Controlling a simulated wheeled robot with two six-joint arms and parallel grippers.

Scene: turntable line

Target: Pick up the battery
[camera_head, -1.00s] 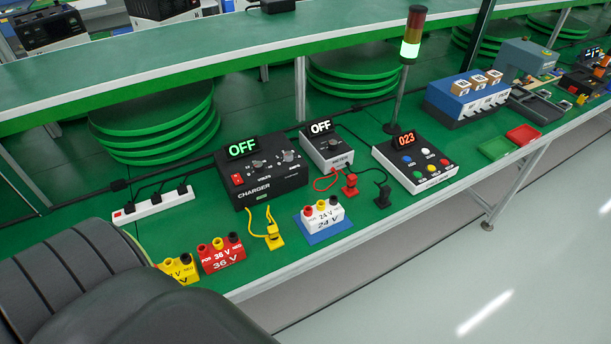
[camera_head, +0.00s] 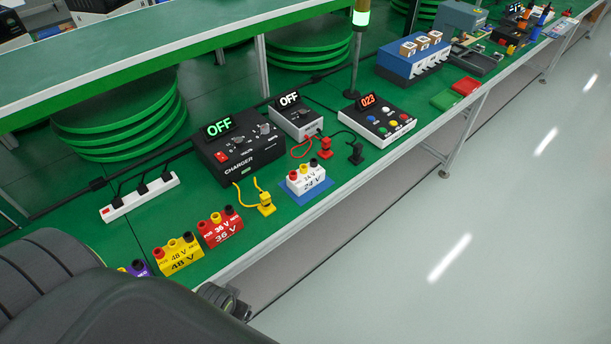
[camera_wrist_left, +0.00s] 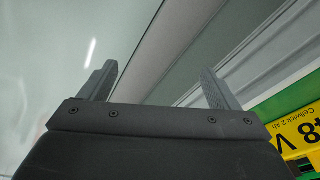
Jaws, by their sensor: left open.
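Several block batteries stand along the bench's front edge in the head view. They are a white 24 V battery (camera_head: 305,179) on a blue pad, a red 36 V battery (camera_head: 221,230), a yellow 48 V battery (camera_head: 178,256), and a purple one (camera_head: 138,270) partly hidden by my dark arm. In the left wrist view my left gripper (camera_wrist_left: 158,80) is open, with nothing between its fingers. The yellow battery (camera_wrist_left: 297,134) shows at the right of that view, apart from and outside the fingers. My right gripper is not in view.
The charger (camera_head: 240,153) and meter (camera_head: 297,119) both read OFF behind the batteries. A yellow plug (camera_head: 266,204) with cable lies beside the red battery. A power strip (camera_head: 140,197) lies at the left. The floor (camera_head: 420,270) in front is clear.

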